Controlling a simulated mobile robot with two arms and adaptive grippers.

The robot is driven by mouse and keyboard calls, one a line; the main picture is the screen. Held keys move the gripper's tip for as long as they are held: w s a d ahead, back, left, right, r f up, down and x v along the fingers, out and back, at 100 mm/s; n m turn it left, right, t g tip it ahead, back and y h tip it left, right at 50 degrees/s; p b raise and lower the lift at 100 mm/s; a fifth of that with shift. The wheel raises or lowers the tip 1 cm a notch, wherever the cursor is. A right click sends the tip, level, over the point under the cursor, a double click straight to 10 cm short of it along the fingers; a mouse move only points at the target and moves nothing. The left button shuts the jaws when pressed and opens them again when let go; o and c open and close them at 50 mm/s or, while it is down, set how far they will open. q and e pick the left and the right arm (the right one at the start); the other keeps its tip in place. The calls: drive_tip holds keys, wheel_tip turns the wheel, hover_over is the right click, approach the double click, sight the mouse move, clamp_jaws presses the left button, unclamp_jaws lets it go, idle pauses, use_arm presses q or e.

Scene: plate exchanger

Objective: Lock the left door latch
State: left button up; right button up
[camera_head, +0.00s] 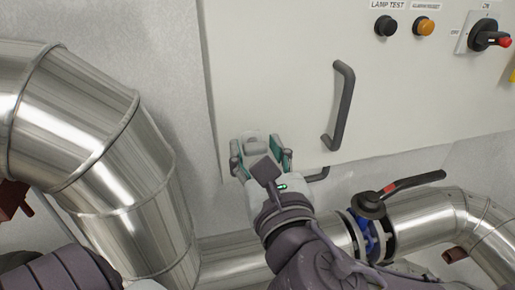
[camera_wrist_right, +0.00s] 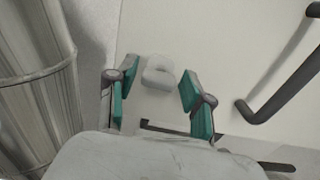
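The left door latch (camera_wrist_right: 158,72) is a small pale rounded piece on the cream cabinet door (camera_head: 270,70), near its lower left corner. In the head view the latch (camera_head: 252,137) is partly hidden by my right gripper. My right gripper (camera_head: 262,156) is in front of the latch at the door's lower edge. In the right wrist view the teal-padded fingers (camera_wrist_right: 155,95) are spread apart, with the latch showing just beyond and between them. I cannot tell whether they touch it. My left gripper is out of view.
A dark door handle (camera_head: 342,105) stands out to the right of the gripper. A large metal pipe (camera_head: 100,150) fills the left side. Below runs another pipe with a black valve lever (camera_head: 410,185). Buttons (camera_head: 386,26) and a red-tipped switch (camera_head: 487,36) sit at upper right.

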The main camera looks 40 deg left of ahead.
drive_tip(key=shift+w, duration=0.1)
drive_tip(key=c, duration=0.7)
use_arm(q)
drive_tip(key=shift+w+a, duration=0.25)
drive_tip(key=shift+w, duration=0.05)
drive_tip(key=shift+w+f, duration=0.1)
use_arm(e)
drive_tip(key=shift+f+m, duration=0.1)
drive_tip(key=shift+m, duration=0.3)
drive_tip(key=m+b, duration=0.1)
drive_tip(key=m, duration=0.2)
drive_tip(key=shift+m+b, duration=0.3)
drive_tip(key=shift+m, duration=0.1)
drive_tip(key=m+b, duration=0.1)
drive_tip(key=m, duration=0.3)
drive_tip(key=shift+w+f, duration=0.1)
drive_tip(key=shift+w, duration=0.05)
drive_tip(key=m, duration=0.5)
drive_tip(key=shift+d+b, duration=0.1)
drive_tip(key=shift+b, duration=0.3)
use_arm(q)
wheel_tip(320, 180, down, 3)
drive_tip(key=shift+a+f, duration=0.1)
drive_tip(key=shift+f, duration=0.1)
use_arm(e)
drive_tip(key=m, duration=0.4)
drive_tip(key=shift+f, duration=0.1)
drive_tip(key=shift+m, duration=0.4)
